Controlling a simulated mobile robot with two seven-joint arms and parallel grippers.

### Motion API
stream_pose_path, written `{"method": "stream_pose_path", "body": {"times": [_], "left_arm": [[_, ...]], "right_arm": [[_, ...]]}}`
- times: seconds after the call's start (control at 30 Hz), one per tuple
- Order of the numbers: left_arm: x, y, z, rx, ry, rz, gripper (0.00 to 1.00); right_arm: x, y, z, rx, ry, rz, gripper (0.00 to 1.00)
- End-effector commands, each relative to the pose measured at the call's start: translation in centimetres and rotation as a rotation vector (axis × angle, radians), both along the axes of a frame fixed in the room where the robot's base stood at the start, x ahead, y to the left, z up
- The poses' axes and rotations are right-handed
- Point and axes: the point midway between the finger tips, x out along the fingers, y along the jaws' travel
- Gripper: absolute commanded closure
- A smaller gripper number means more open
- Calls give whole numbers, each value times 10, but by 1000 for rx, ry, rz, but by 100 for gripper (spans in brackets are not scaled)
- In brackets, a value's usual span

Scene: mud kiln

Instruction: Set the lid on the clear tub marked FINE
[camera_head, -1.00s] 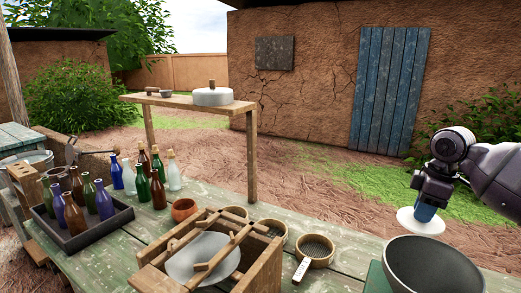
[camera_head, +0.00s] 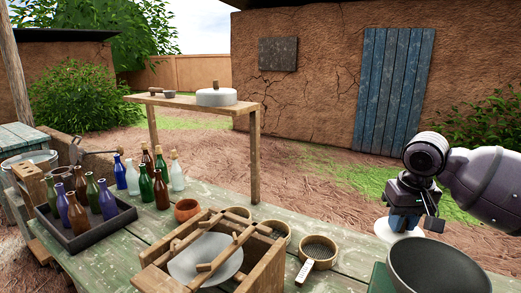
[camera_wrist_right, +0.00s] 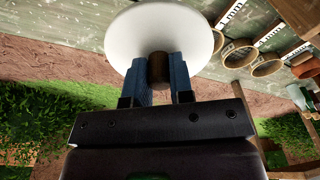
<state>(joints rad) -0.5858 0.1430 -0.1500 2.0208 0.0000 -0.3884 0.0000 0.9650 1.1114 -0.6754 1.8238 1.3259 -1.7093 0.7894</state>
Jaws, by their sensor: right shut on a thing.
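My right gripper (camera_head: 404,216) is shut on the brown knob (camera_wrist_right: 158,68) of a round white lid. The lid (camera_wrist_right: 130,35) hangs flat below the fingers. In the head view the lid (camera_head: 392,232) shows low under the gripper, near the far edge of the green bench and behind a dark bowl. I cannot tell its height over the bench. I cannot make out a clear tub marked FINE in either view. My left gripper is not in view.
The dark bowl (camera_head: 437,268) stands at the bench's right. Sieves (camera_head: 318,252) and a wooden frame over a pale disc (camera_head: 212,258) stand left of it. A bottle tray (camera_head: 95,232) is further left. A raised shelf (camera_head: 190,104) holds a lidded pot (camera_head: 216,97).

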Motion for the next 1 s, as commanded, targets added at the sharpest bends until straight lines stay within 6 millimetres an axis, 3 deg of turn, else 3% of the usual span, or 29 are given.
{"method": "stream_pose_path", "body": {"times": [0.2,0.4,0.67,1.0], "left_arm": [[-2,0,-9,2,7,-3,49],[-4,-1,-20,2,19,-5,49],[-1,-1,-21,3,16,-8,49],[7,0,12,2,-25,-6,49]], "right_arm": [[-11,50,-3,-1,1,-118,100],[-16,85,2,-1,1,-36,100],[-11,95,17,0,0,-11,100],[-12,95,57,1,-8,-12,100]]}}
